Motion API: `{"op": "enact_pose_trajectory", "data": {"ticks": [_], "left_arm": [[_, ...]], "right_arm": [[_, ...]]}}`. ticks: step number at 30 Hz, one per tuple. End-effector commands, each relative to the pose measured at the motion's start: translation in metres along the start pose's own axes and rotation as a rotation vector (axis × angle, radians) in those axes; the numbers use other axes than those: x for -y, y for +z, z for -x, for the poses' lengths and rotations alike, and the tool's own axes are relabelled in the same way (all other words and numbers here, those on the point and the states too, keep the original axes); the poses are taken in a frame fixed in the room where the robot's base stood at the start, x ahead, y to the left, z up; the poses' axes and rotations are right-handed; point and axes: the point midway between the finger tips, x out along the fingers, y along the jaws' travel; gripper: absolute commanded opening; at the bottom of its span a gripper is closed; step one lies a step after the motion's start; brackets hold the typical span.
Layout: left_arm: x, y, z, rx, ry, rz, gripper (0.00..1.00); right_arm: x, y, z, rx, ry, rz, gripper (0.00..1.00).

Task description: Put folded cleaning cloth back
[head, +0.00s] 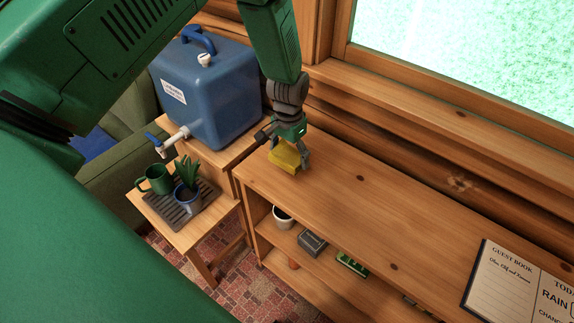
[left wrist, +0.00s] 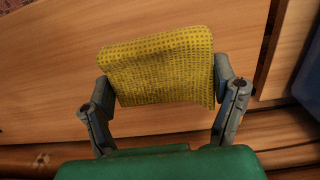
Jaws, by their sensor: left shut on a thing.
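The folded cleaning cloth (head: 284,157) is yellow with a dotted pattern. It is at the left end of the wooden shelf top (head: 390,200) in the head view. My left gripper (head: 288,152) points down and is shut on the cloth. In the left wrist view the cloth (left wrist: 158,68) sits between the two fingers of the gripper (left wrist: 165,100). I cannot tell whether the cloth touches the shelf top. My right gripper is in neither view.
A blue water container (head: 215,95) with a tap stands left of the shelf. The lower shelf holds a white pot (head: 283,218) and a grey box (head: 312,243). A guest book board (head: 505,285) lies at right.

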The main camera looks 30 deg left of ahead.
Motion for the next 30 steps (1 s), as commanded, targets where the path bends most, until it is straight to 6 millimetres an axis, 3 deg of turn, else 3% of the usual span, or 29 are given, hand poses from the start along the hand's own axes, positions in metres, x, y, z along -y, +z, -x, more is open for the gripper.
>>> {"op": "enact_pose_trajectory", "data": {"ticks": [12,20,21,23,30], "left_arm": [[0.001,0.0,-0.052,-0.002,0.0,0.001,0.57],[0.001,0.0,-0.058,-0.004,0.0,0.001,0.57],[0.001,0.0,-0.058,-0.004,0.0,0.001,0.84],[0.001,0.0,-0.058,-0.004,0.0,0.001,1.0],[0.001,0.0,-0.058,-0.004,0.0,0.001,1.0]], "right_arm": [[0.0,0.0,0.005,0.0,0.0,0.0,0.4],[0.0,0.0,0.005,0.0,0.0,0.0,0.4],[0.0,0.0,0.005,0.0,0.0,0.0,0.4],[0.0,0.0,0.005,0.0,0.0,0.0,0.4],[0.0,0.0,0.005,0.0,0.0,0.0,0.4]]}}
